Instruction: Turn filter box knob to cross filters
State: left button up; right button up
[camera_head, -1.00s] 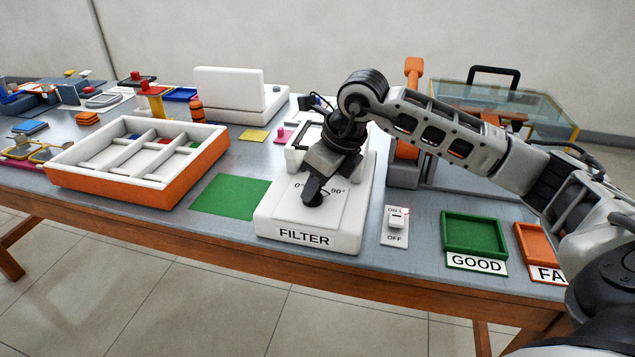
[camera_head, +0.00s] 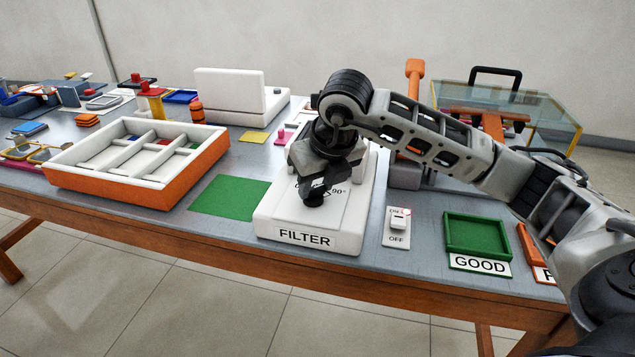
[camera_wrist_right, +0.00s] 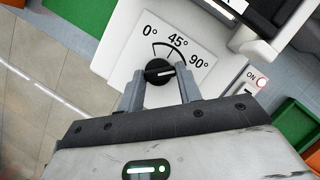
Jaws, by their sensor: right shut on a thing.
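The white filter box (camera_head: 275,222) stands at the table's front edge, labelled FILTER. Its round black knob (camera_wrist_right: 159,72) sits on a dial plate marked 0°, 45° and 90°. My right gripper (camera_head: 317,190) comes down over the dial in the head view and covers part of the scale. In the right wrist view my two grey fingers (camera_wrist_right: 160,84) stand on either side of the knob and are shut on it. A short white line shows on the knob, running roughly sideways, with its right end toward the 90° side. My left gripper is not in view.
Right of the box are an ON/OFF switch (camera_head: 397,228) and a green GOOD tray (camera_head: 478,253). An orange tray (camera_head: 533,255) is partly hidden by my arm. Left are a green mat (camera_head: 229,196) and an orange-sided compartment tray (camera_head: 120,188).

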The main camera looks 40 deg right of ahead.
jog(key=o, duration=1)
pick_arm(q)
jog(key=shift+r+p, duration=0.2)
jog(key=shift+p, duration=0.65)
pick_arm(e)
jog(key=v, duration=1.6)
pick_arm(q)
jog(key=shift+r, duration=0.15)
pick_arm(e)
jog(key=shift+a, duration=0.1)
